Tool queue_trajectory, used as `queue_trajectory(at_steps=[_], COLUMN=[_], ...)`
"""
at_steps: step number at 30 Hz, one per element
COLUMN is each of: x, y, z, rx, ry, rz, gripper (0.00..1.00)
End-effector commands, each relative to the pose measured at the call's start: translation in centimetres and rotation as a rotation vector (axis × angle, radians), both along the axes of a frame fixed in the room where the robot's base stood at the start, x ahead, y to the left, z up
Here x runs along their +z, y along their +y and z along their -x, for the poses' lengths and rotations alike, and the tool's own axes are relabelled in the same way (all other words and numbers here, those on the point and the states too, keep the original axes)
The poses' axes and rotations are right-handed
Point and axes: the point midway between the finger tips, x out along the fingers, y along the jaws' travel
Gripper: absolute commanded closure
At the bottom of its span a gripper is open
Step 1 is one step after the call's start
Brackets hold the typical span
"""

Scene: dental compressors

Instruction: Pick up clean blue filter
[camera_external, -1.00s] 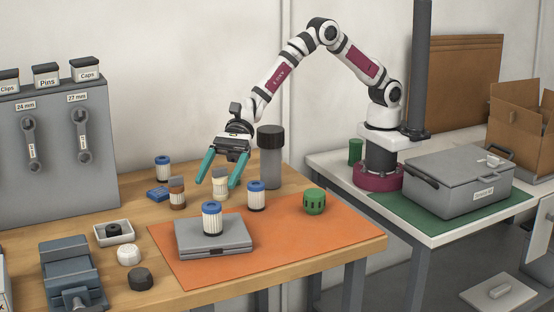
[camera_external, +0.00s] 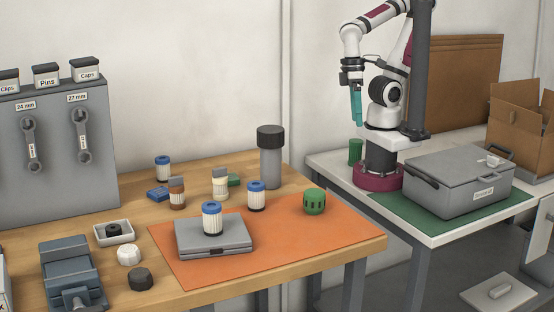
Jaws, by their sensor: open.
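Several filters stand upright on the wooden bench. One blue-topped white filter (camera_external: 212,218) stands on a closed grey case on the orange mat. A second blue-topped white filter (camera_external: 256,196) stands at the mat's back edge. A third blue-topped white filter (camera_external: 163,168) stands farther back on the left. A brown filter with a grey-brown top (camera_external: 177,194) and a cream filter with a grey top (camera_external: 220,184) stand between them. My gripper (camera_external: 357,108) is open and empty, with teal fingers pointing down, high near my base and far right of the filters.
The grey case (camera_external: 214,238) lies on the orange mat (camera_external: 310,243). A green slotted cap (camera_external: 314,201) and a tall dark-lidded cylinder (camera_external: 270,158) stand to the right. A small blue block (camera_external: 158,194), a white tray (camera_external: 113,233) and a vise (camera_external: 70,270) are on the left.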

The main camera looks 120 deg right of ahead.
Motion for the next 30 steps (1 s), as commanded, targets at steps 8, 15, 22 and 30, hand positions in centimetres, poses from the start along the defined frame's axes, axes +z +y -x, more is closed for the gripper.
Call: queue_trajectory(at_steps=[8,15,22,30], x=[2.2,3.9,0.7,-6.0], y=[-0.1,3.2,6.7,6.0], z=[-4.4,-24.3,-32.7,-33.2], rx=[-0.098,-0.595,-0.877,-0.896], ry=[0.022,0.030,-0.021,-0.022], rz=[0.036,0.203,0.258,0.261], gripper=[0.11,0.11,0.11,0.11])
